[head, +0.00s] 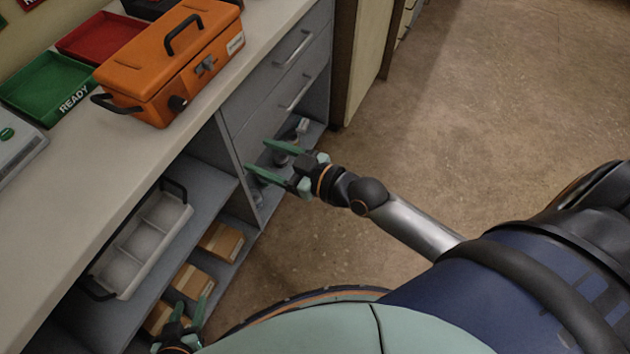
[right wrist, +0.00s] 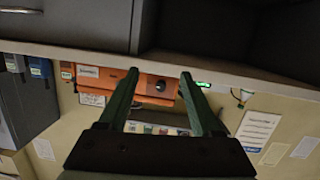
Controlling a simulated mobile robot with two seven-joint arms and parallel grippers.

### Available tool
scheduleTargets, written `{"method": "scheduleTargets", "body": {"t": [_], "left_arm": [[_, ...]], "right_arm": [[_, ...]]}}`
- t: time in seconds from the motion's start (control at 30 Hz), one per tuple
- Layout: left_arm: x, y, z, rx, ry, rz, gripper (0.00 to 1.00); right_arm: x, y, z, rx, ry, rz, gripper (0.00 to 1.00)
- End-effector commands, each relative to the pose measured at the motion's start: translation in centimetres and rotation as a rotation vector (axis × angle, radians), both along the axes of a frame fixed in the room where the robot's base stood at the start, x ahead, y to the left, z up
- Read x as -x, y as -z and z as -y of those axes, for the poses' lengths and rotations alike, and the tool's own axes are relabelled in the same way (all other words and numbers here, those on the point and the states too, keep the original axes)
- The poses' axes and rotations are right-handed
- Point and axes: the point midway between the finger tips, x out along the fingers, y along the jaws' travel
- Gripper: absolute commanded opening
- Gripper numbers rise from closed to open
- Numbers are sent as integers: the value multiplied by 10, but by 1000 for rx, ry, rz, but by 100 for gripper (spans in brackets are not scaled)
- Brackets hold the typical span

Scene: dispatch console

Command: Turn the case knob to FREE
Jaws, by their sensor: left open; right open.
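In the right wrist view the knob (right wrist: 160,86) shows between my fingers, on the orange front (right wrist: 115,72). My right gripper (head: 257,155) is open and empty, out in front of the drawers, lower than the counter and apart from the case. My left gripper (head: 188,306) is open and empty, low by the bottom shelf.
A green READY tray (head: 45,85) and a red tray (head: 98,38) lie behind the case. The counter edge (head: 135,190) overhangs shelves with a grey divided tray (head: 145,245) and cardboard boxes (head: 220,242). Drawers (head: 285,85) stand right. The floor (head: 480,120) is clear.

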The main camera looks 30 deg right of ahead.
Motion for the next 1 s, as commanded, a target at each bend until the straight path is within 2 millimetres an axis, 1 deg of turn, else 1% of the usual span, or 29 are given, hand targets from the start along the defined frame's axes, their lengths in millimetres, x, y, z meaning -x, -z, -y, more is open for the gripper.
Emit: {"method": "scheduleTargets", "body": {"t": [0.03,0.27,0.5,0.7,0.8,1.0], "left_arm": [[0,-5,0,0,0,0,48],[0,-16,0,0,0,1,48],[0,-26,0,0,0,1,48],[0,-32,0,0,0,1,48],[0,-34,0,0,0,2,48],[0,-36,0,0,0,1,48]], "right_arm": [[6,7,3,1,18,-31,66],[32,42,16,16,97,-159,66],[64,76,31,36,178,-288,66],[88,96,41,53,233,-370,66],[97,103,45,59,253,-398,66],[106,110,49,67,271,-425,66]]}}
